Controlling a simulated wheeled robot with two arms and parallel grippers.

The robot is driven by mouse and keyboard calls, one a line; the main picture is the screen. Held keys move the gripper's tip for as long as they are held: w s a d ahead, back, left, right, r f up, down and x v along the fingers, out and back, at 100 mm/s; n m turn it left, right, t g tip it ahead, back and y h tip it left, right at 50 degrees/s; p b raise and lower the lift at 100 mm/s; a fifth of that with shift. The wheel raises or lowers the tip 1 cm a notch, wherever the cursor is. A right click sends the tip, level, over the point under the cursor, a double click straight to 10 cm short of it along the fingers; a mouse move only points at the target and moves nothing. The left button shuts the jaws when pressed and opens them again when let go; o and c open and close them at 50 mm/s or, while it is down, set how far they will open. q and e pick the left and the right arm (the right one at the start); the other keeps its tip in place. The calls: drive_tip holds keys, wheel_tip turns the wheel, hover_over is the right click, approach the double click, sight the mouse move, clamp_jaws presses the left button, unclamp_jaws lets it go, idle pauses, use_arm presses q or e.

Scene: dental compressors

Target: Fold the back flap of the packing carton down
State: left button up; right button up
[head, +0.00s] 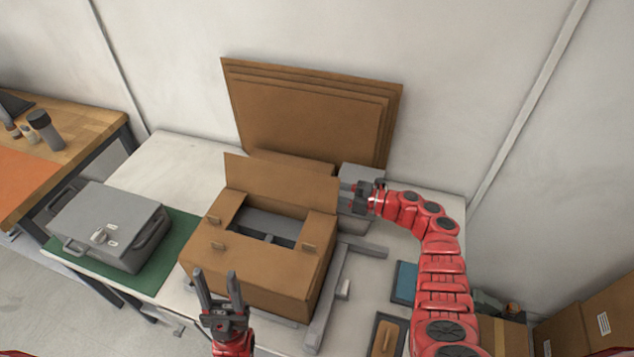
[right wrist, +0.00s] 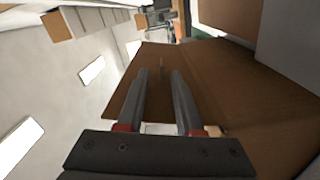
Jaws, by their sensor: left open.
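The packing carton (head: 255,275) sits on the table in the head view. Its back flap (head: 280,182) stands upright along the far edge. The front and side flaps lie folded inward around a central opening, with something grey inside. My right gripper (head: 350,197) is beside the right end of the back flap; contact is unclear. In the right wrist view its fingers (right wrist: 160,75) are apart, with brown cardboard (right wrist: 130,80) beyond them. My left gripper (head: 215,275) is open and empty, in front of the carton's near left side.
A grey case (head: 110,225) lies on a green mat (head: 178,250) at left. Flat cardboard sheets (head: 310,110) lean on the wall behind. A grey box (head: 362,176) stands behind my right gripper. Grey rails (head: 325,300) and a blue item (head: 404,282) lie right of the carton.

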drive_tip(key=shift+x, duration=1.1)
drive_tip(key=shift+f, duration=0.1)
drive_tip(key=shift+c, duration=0.2)
clamp_jaws()
idle(0.4)
